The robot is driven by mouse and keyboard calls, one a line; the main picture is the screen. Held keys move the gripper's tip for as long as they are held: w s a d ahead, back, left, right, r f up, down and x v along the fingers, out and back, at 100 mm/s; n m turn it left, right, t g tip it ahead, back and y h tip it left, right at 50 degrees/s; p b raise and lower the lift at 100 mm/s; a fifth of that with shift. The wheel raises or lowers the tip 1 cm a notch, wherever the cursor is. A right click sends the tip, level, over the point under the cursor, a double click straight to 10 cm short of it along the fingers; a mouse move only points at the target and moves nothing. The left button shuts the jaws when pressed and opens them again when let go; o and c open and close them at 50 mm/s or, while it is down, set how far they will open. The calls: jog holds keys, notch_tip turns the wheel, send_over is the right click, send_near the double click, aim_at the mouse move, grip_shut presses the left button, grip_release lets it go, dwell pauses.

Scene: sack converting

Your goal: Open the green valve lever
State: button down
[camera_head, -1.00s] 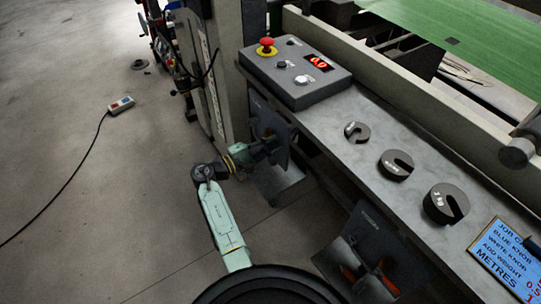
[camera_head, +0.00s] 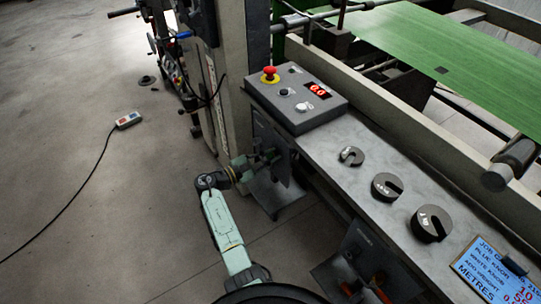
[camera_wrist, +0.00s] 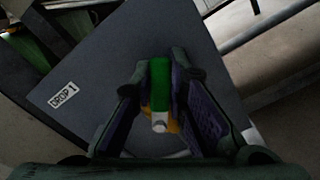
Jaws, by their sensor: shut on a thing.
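The green valve lever (camera_wrist: 160,88) shows in the wrist view, in the middle, with its grip between the two fingers of my gripper (camera_wrist: 163,95). The gripper is shut on it. A pale metal end (camera_wrist: 159,126) and a bit of yellow show below the green grip. Behind it is a dark panel labelled "DROP 1" (camera_wrist: 63,95). In the head view my gripper (camera_head: 270,156) is at the panel under the left end of the bench, and the lever itself is hidden there.
A control box (camera_head: 296,97) with a red stop button (camera_head: 270,73) stands on the bench (camera_head: 345,186) above my gripper. Several slotted weights (camera_head: 387,187) and a job display (camera_head: 495,274) lie along it. A second dark panel with orange-red parts (camera_head: 375,282) is lower right. Floor at left is mostly clear, apart from a cabled pendant (camera_head: 128,120).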

jog(key=shift+a, duration=0.1)
dwell(0.3)
jog(key=c, duration=1.6)
grip_release()
jog(key=shift+o, duration=0.2)
jog(key=v, duration=1.2)
